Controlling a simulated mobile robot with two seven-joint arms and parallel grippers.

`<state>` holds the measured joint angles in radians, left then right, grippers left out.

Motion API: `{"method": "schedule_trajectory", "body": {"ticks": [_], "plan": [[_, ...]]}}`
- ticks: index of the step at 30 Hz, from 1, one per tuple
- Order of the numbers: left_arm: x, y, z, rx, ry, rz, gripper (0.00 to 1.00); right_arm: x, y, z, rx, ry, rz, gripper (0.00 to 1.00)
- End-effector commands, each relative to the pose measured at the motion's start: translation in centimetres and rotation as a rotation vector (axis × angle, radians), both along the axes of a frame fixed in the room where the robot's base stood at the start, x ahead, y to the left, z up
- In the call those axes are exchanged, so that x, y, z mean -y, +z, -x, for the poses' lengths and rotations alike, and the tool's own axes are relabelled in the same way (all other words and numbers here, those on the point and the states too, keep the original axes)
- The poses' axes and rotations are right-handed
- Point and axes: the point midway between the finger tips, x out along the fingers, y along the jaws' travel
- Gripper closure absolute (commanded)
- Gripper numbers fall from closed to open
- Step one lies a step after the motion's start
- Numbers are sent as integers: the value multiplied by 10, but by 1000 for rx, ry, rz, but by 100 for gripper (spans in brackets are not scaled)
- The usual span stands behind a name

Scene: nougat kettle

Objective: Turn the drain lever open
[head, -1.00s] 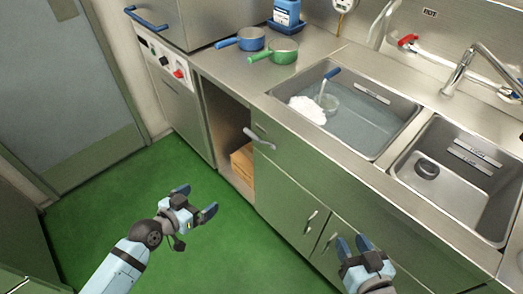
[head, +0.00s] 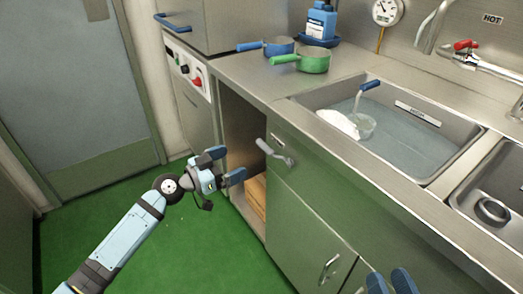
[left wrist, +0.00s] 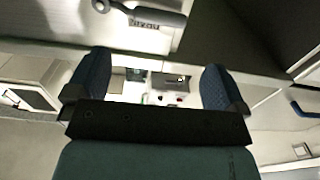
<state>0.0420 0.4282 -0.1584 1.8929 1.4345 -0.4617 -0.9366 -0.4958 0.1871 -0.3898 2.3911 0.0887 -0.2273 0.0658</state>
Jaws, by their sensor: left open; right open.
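The drain lever (head: 276,153) is a grey metal handle on the green cabinet front, below the left sink's front edge. It slants down to the right. In the left wrist view a grey lever (left wrist: 150,17) shows at the top edge beside a small label that I cannot read. My left gripper (head: 228,164) is open and empty, just left of the lever and apart from it, in front of the open cabinet bay. Its two blue fingers also show in the left wrist view (left wrist: 155,85). My right gripper (head: 389,281) is open at the bottom edge, partly cut off.
The left sink (head: 440,165) holds water, a white lump and a blue-handled tool. A second sink (head: 475,215) is at the right edge. Blue (head: 266,46) and green (head: 301,60) pans stand on the counter. A door handle (head: 329,266) sticks out low on the cabinet.

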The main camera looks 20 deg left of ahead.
Motion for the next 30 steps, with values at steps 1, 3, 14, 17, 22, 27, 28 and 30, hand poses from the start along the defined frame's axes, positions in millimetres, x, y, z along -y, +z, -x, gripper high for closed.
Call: {"method": "schedule_trajectory", "body": {"ticks": [1, 3, 14, 17, 22, 27, 28, 30], "plan": [[8, 2, -10, 2, 0, 4, 1, 1, -1, 0, -7, -3, 4, 57], [18, 2, -22, 1, -1, 4, 1, 1, -3, 0, -16, -5, 11, 57], [55, 0, -71, 0, 1, 2, 1, 2, -6, 0, -24, -7, 17, 57], [60, 0, -76, -1, 0, 2, 1, 2, -6, 0, -22, -7, 16, 57], [62, 0, -79, -1, 0, -1, 1, 2, -5, -1, -21, -7, 16, 57], [62, -1, -79, -1, 0, -1, 1, 2, -5, -1, -20, -6, 16, 57], [62, 0, -79, -1, 0, -1, 6, 2, -5, -1, -20, -6, 16, 57], [62, -1, -79, -1, 0, -1, 22, 2, -5, -1, -20, -6, 16, 57]]}}
